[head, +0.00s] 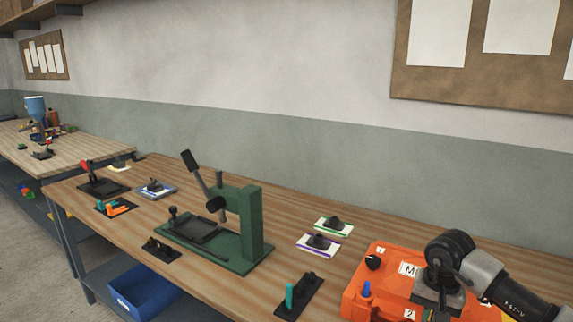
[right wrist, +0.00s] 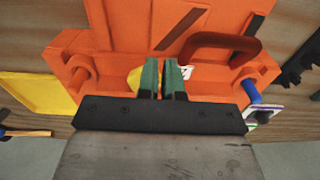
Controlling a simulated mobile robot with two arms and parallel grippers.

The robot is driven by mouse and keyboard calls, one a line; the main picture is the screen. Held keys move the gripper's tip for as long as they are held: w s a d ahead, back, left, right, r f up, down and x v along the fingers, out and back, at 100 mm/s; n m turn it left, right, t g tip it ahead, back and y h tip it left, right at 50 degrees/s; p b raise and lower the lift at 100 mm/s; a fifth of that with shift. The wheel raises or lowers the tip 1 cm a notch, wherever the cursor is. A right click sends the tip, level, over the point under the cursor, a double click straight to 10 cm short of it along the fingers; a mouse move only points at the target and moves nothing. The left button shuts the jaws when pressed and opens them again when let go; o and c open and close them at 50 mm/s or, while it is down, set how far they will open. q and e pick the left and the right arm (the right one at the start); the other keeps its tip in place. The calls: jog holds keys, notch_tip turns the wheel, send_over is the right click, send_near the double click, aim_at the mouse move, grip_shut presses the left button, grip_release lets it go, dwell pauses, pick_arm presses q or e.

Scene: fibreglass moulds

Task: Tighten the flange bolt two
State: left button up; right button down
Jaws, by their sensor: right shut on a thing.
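An orange mould (head: 385,255) lies at the right end of the bench, with labels 1, M and 2. An orange bolt (right wrist: 80,78) is on the mould's other side. My right gripper (right wrist: 161,64) is over the mould's near edge, its green fingertips close together at a yellow bolt head (right wrist: 136,79). The fingers mostly hide that piece, and I cannot read its number. My left gripper is out of view.
A red handle (right wrist: 215,42) rises from the mould beside my fingers. A yellow tray (right wrist: 38,92) lies beside the mould. A green press (head: 250,225) stands mid-bench, with a black holder (head: 298,298) between it and the mould. A blue bin (head: 145,290) is below.

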jog(key=shift+s+a+f, duration=0.25)
jog(key=shift+f, duration=0.4)
jog(key=shift+w+r+p, duration=0.1)
jog(key=shift+r+p, duration=0.25)
jog(key=shift+r, duration=0.15)
jog(key=r+p, duration=0.1)
jog(key=r, duration=0.1)
jog(key=r+p, duration=0.1)
jog(key=r, duration=0.2)
jog(key=shift+w+d+r+p, duration=0.1)
jog(key=shift+w+p, duration=0.1)
jog(key=shift+p, duration=0.15)
